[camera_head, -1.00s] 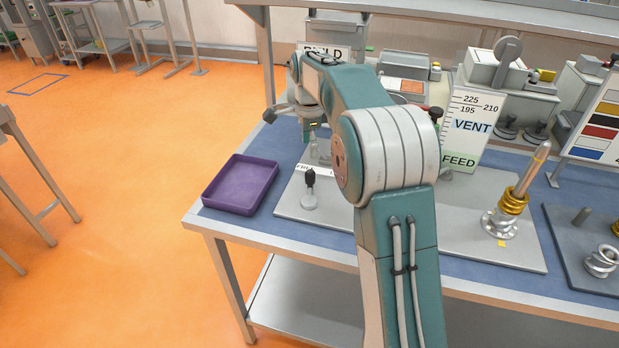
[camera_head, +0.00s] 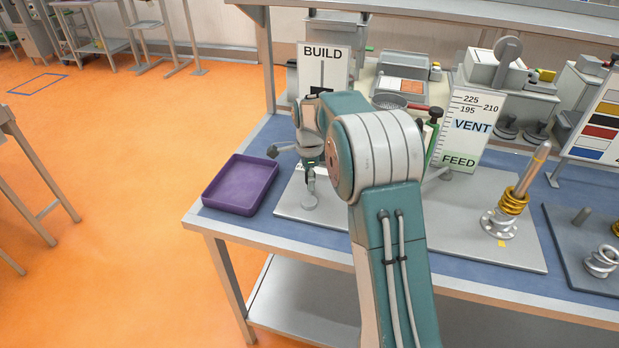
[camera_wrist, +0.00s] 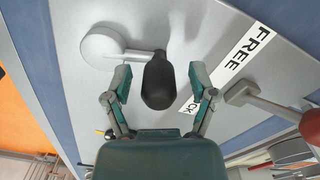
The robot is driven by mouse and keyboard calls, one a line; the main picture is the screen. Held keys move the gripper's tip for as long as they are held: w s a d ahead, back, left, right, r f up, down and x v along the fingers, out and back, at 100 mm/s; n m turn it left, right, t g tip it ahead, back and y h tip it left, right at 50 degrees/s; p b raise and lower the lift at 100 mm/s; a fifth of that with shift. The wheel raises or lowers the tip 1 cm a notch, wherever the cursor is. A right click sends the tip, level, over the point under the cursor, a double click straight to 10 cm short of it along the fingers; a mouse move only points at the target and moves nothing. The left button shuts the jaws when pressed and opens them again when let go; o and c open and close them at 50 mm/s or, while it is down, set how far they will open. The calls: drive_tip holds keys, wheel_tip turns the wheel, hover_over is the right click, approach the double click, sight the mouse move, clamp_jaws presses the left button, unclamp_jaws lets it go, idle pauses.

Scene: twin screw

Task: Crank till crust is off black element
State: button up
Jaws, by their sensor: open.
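A crank on the grey base plate has a round light hub (camera_wrist: 102,45), a short grey arm and a black knob (camera_wrist: 158,82). My gripper (camera_wrist: 160,78) is open, with one finger on each side of the knob in the wrist view. Contact with the knob cannot be told. A BUILD board (camera_head: 323,75) stands behind my arm, partly hidden. I cannot clearly make out the black element or its crust.
A purple tray (camera_head: 240,185) lies left of the plate. A red-handled lever (camera_wrist: 275,108) lies right of the knob, near a FREE label (camera_wrist: 240,64). The VENT/FEED gauge board (camera_head: 465,130) and a post with gold coils (camera_head: 513,200) stand to the right.

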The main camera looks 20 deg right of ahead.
drive_tip(key=shift+f, duration=0.1)
clamp_jaws()
drive_tip(key=shift+a, duration=0.1)
